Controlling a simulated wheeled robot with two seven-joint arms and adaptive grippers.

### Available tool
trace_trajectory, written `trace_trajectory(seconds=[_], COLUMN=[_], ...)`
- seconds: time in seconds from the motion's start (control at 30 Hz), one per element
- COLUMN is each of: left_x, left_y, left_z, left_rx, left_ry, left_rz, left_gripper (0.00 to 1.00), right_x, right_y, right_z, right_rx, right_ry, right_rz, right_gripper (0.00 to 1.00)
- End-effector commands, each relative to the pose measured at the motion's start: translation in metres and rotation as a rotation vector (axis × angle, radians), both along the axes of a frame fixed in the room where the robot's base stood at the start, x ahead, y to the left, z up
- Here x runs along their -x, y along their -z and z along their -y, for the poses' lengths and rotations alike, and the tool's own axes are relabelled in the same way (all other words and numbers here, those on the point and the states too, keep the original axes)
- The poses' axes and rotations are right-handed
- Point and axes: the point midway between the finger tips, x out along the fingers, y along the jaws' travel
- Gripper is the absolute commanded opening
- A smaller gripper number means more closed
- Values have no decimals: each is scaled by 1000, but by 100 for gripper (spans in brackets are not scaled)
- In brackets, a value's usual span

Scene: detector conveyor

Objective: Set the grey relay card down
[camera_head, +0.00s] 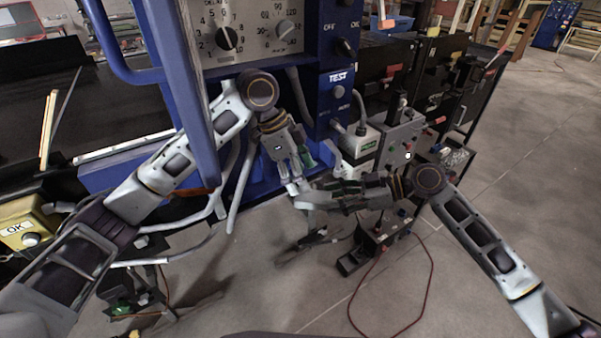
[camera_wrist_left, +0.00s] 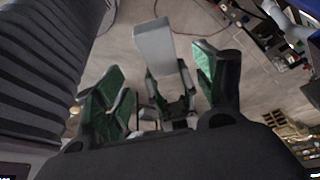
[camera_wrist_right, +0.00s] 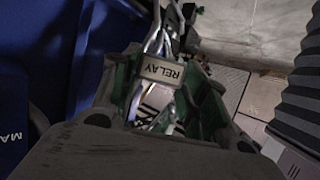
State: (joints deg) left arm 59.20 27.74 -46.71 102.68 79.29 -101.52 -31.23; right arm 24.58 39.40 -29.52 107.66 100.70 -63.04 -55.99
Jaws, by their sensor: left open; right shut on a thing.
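The grey relay card (camera_head: 316,201) is held in the air, near the front of the blue cabinet. My right gripper (camera_head: 340,193) is shut on it from the right. In the right wrist view its RELAY label (camera_wrist_right: 162,70) shows between the green finger pads (camera_wrist_right: 165,98). My left gripper (camera_head: 298,172) is just above the card, pointing down, and is open. In the left wrist view the pale grey card (camera_wrist_left: 155,48) shows beyond and between the left fingers (camera_wrist_left: 160,85). I cannot tell whether the left fingers touch it.
The blue cabinet (camera_head: 337,95) with dials and a TEST label stands ahead. A grey control box (camera_head: 400,140) stands right of it. A yellow OK box (camera_head: 22,232) is at the left. Below, a small dark device (camera_head: 378,237) trails a red cable (camera_head: 428,290) on open floor.

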Motion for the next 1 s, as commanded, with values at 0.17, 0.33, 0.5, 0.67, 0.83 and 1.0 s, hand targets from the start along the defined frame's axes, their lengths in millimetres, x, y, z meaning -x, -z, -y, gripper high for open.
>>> trace_trajectory(seconds=[0.17,0.33,0.5,0.67,0.83,1.0], left_x=[0,1,2,2,2,2], left_y=[7,20,38,54,65,69], left_z=[3,8,16,22,27,28], left_rx=[0,0,1,1,0,1], left_ry=[0,0,-1,-1,-1,-1], left_rz=[-2,-2,-4,-2,-3,0], left_gripper=[70,70,70,70,70,70], right_x=[0,0,0,0,0,0], right_y=[0,0,0,0,0,0], right_z=[0,0,0,0,0,0], right_rx=[0,0,0,0,0,0], right_ry=[0,0,0,0,0,0], right_rz=[0,0,0,0,0,0], right_gripper=[19,19,19,19,19,19])
